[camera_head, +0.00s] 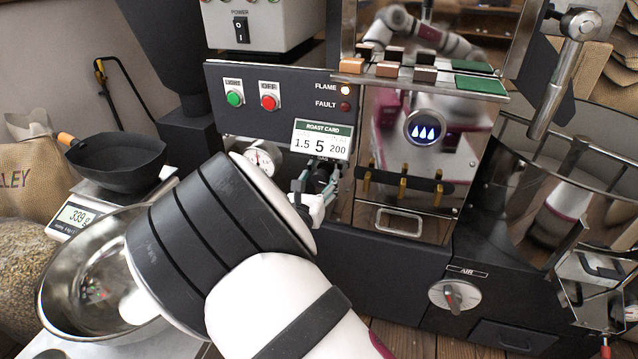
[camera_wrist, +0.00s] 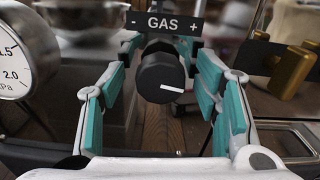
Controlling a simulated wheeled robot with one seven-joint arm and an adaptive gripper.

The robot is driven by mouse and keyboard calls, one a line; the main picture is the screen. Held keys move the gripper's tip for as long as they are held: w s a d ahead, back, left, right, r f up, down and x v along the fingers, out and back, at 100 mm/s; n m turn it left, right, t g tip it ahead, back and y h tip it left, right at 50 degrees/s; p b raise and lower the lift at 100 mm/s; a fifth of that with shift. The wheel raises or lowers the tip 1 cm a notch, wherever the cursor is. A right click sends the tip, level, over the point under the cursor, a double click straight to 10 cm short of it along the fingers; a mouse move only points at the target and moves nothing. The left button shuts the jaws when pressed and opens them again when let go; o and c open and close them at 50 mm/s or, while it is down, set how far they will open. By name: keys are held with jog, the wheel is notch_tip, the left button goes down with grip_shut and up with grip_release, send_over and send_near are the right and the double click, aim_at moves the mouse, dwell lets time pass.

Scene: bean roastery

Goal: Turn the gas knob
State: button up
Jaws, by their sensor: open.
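The gas knob (camera_wrist: 162,80) is a black round knob with a white pointer line, which points to the right and slightly down in the wrist view. A "- GAS +" label (camera_wrist: 165,23) sits above it. My gripper (camera_wrist: 162,95) is open, with teal-padded fingers on the left and right of the knob. Gaps show between the pads and the knob, so they look apart from it. In the head view my gripper (camera_head: 312,200) reaches toward the machine front below the roast card, and my wrist and fingers hide most of the knob.
A pressure gauge (camera_head: 263,158) is close on the left of the knob. The roast card (camera_head: 321,143) hangs above, reading 1.5, 5, 200. Brass taps (camera_head: 403,187) stick out on the right. The air knob (camera_head: 454,297) is lower right; a metal bowl (camera_head: 60,290) is left.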

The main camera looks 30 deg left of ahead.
jog(key=shift+w, duration=0.1)
jog(key=c, duration=1.1)
jog(key=shift+c, duration=0.2)
jog(key=shift+r+n+p, duration=0.1)
jog(key=shift+n+p, duration=0.2)
jog(key=shift+p, duration=0.3)
jog(key=n+p, duration=0.3)
jog(key=p, duration=0.1)
jog(key=shift+n+p, duration=0.3)
jog(key=shift+n, duration=0.1)
jog(key=n+p, duration=0.4)
jog(key=n, duration=0.1)
jog(key=shift+f+n, duration=0.2)
jog(key=shift+n, duration=0.1)
jog(key=o, duration=1.1)
